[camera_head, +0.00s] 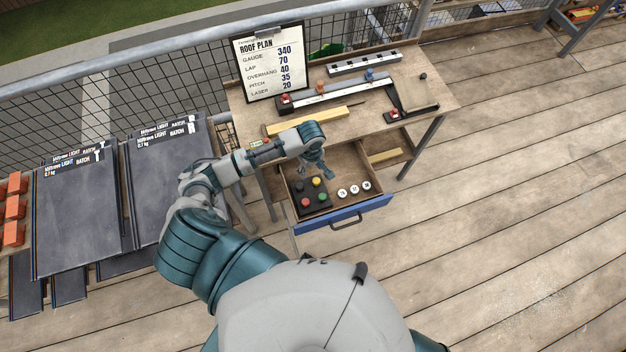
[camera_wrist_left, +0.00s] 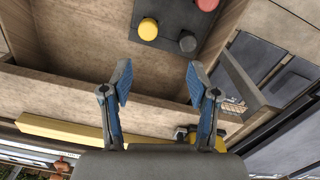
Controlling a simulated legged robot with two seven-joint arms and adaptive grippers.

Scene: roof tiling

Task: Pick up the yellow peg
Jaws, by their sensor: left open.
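The yellow peg (camera_head: 316,182) stands in a dark peg block (camera_head: 326,204) inside the open drawer, with red, green and dark pegs around it. In the left wrist view the yellow peg (camera_wrist_left: 148,29) shows near the top, on the dark block (camera_wrist_left: 168,42). My left gripper (camera_head: 325,174) hangs over the back part of the drawer, just behind the yellow peg. In the left wrist view its blue-padded fingers (camera_wrist_left: 158,84) are apart with nothing between them, and the peg lies beyond the fingertips. My right gripper is not in view.
The drawer (camera_head: 345,224) with its blue front is pulled out under the workbench (camera_head: 420,73). White numbered discs (camera_head: 354,190) lie right of the block. A yellow bar (camera_head: 308,121) lies on the bench edge near my arm. Slate stacks (camera_head: 80,215) stand left.

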